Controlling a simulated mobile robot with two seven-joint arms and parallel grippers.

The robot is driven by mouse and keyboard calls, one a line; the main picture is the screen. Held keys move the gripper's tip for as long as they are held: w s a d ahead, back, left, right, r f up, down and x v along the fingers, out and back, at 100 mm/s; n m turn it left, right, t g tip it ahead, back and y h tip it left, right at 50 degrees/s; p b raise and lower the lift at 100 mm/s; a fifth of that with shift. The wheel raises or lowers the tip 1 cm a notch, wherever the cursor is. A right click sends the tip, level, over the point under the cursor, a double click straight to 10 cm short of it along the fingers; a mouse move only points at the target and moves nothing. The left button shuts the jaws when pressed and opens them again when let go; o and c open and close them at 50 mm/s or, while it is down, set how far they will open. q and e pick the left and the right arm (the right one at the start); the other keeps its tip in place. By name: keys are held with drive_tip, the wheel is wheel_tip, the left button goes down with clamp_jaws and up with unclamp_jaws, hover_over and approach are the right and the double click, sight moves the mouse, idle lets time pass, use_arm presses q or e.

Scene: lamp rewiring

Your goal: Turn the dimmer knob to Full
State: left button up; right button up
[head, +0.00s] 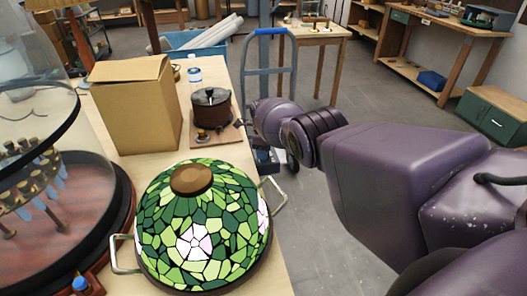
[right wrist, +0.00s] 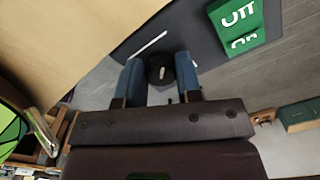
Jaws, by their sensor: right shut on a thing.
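The dimmer knob (right wrist: 160,68) shows in the right wrist view as a round black knob with a short pale mark on its face. My right gripper (right wrist: 161,80) is shut on it, with one blue finger on each side. Beyond the knob is a dark panel (right wrist: 205,32) with a white line, and a green label (right wrist: 242,22) with white lettering seen partly cut off. In the head view my right gripper (head: 242,124) is at the table's right edge, and the knob cannot be made out there. My left gripper is not in view.
A green stained-glass shade (head: 205,225) with side handles stands on the table, near a glass dome (head: 35,110). A cardboard box (head: 135,105) and a dark round pot (head: 211,108) on a wooden board stand farther back. A blue-handled trolley (head: 271,75) is beyond the table edge.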

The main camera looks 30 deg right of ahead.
drive_tip(key=shift+r, duration=0.1)
idle(0.3)
drive_tip(key=o, duration=0.9)
drive_tip(key=shift+o, duration=0.2)
